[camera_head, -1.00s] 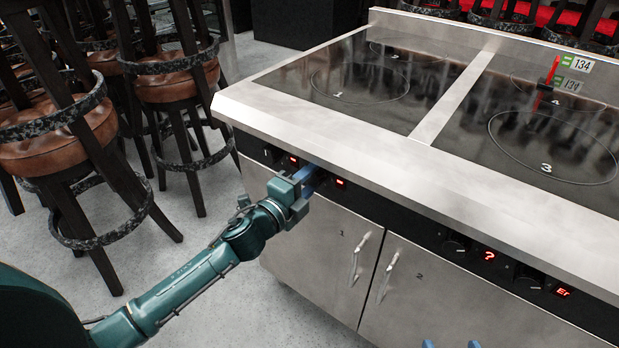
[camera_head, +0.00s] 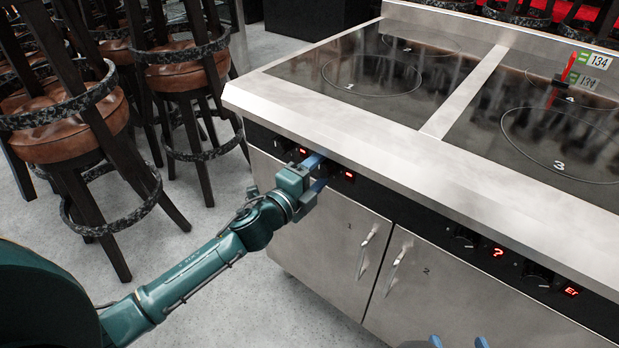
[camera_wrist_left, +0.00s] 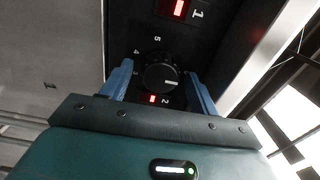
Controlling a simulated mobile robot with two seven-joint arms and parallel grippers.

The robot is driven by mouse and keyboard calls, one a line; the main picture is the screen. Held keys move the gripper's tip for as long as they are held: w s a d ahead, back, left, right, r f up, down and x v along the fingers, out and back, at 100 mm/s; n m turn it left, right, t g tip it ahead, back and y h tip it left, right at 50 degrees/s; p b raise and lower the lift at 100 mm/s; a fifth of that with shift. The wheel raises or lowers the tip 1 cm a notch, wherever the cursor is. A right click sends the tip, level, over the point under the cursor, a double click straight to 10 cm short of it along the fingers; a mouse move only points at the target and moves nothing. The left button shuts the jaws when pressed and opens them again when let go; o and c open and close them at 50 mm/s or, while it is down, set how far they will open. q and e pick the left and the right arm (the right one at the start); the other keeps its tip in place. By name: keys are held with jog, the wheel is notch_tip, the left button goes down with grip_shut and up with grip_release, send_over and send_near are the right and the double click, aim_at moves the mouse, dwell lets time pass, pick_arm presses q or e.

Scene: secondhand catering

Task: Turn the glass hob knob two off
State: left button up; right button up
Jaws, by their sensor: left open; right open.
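The black round knob (camera_wrist_left: 160,72) shows in the left wrist view between the blue fingers of my left gripper (camera_wrist_left: 158,76). Its white pointer line points right. Printed numbers surround it, and a small red light (camera_wrist_left: 152,99) glows beside a printed 2. The fingers are open, one on each side of the knob; whether they touch it is not clear. In the head view my left gripper (camera_head: 316,174) is at the black control panel, and hides the knob. Blue fingertips of my right gripper (camera_head: 458,342) show at the bottom edge, apart and empty.
The glass hob (camera_head: 370,78) has numbered rings on top and a steel front rim (camera_head: 350,135) just above my left gripper. Other knobs (camera_head: 463,238) and red displays (camera_head: 497,253) sit along the panel. Cabinet doors with handles (camera_head: 366,250) lie below. Bar stools (camera_head: 180,78) stand at left.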

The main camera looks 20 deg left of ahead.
pick_arm(q)
jog(key=v, duration=1.3)
pick_arm(e)
jog(key=shift+w+r, duration=0.1)
jog(key=shift+r, duration=0.1)
